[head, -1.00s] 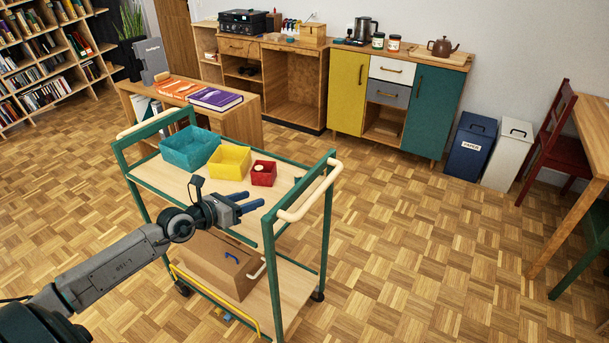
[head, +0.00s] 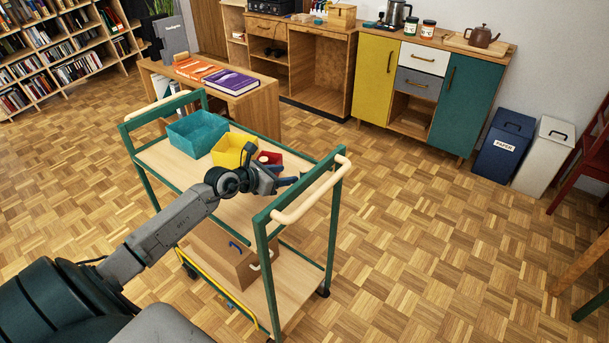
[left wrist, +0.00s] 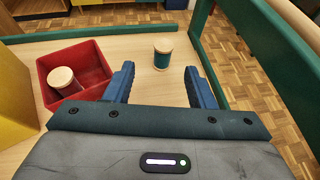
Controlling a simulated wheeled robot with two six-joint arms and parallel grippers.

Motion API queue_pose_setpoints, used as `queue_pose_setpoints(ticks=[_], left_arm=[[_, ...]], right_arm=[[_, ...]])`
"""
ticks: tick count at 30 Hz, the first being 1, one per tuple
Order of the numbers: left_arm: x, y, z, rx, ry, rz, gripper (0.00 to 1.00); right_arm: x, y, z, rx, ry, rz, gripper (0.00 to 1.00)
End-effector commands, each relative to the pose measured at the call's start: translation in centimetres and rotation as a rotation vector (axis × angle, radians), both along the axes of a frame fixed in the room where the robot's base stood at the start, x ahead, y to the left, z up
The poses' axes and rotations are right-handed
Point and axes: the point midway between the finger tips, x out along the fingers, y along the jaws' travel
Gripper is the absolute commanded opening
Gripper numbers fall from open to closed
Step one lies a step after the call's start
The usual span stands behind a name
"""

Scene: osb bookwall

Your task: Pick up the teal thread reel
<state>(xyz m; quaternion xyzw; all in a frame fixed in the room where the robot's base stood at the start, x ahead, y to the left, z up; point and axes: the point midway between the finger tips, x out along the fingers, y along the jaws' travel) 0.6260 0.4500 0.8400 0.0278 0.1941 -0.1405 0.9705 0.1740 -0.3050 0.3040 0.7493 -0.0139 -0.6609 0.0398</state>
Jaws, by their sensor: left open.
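The teal thread reel (left wrist: 163,54) stands upright on the cart's top shelf in the left wrist view, with a pale wooden top and a teal band. My left gripper (left wrist: 158,84) is open, and the reel stands ahead of its fingertips, roughly in line with the gap between them. In the head view my left gripper (head: 287,181) is over the cart's top shelf, and I cannot make out the reel there. My right gripper does not show.
A red box (left wrist: 80,70) holding a reel-like item with a wooden top (left wrist: 64,82) is left of my fingers. Yellow (head: 230,148) and teal (head: 196,132) boxes stand farther left. The cart's green frame and cream handle (head: 312,192) bound the shelf at right.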

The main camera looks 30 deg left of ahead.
Motion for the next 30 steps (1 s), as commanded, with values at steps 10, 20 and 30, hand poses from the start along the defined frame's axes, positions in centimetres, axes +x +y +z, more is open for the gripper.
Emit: queue_pose_setpoints(ticks=[10, 20, 30], left_arm=[[2.6, -1.1, -0.3, -0.005, -0.002, 0.001, 0.5], [5.1, -1.9, -1.6, 0.0, 0.0, -0.001, 0.5], [5.0, -1.9, -1.6, 0.001, 0.0, -0.001, 0.19]], right_arm=[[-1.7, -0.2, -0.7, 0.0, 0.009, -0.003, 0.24], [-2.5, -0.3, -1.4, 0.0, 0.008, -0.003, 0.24], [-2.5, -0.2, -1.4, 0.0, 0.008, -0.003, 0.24]])
